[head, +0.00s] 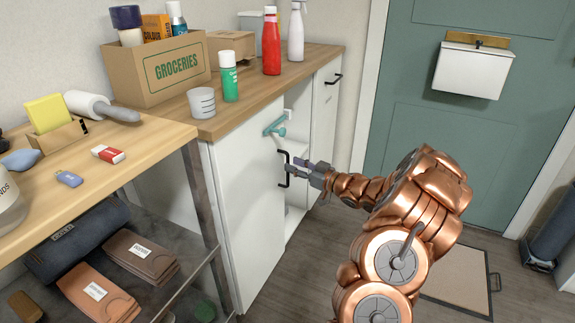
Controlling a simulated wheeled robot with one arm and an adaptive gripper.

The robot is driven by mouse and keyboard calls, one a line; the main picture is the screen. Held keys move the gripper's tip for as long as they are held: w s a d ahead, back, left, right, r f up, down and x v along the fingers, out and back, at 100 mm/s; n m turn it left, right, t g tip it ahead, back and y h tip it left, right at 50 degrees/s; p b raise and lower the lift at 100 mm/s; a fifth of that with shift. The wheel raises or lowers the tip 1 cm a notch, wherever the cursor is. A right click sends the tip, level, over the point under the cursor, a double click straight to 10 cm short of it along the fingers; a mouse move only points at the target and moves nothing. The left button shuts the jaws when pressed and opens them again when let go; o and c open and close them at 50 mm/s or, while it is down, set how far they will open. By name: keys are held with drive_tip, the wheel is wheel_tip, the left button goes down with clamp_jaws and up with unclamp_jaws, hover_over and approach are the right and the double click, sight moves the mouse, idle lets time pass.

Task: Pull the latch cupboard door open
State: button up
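The white cupboard door (243,203) under the wooden counter stands partly open, with a pale gap into the cupboard (298,104) beside its free edge. Its black bar handle (283,156) is near that edge. A teal latch (275,125) sits at the top of the door by the gap. My gripper (293,168) comes from the right with its grey fingertips at the handle. The fingers look slightly apart, but I cannot tell whether they touch or grip the bar.
A wooden table (150,140) with small items stands close in front of the door at left. Bottles and a groceries box (165,70) stand on the counter (215,120). A second cupboard front (326,115) is to the right. Floor (310,255) is free before the door.

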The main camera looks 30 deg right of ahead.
drive_tip(key=shift+b+x, duration=0.35)
drive_tip(key=shift+x, duration=1.3)
clamp_jaws()
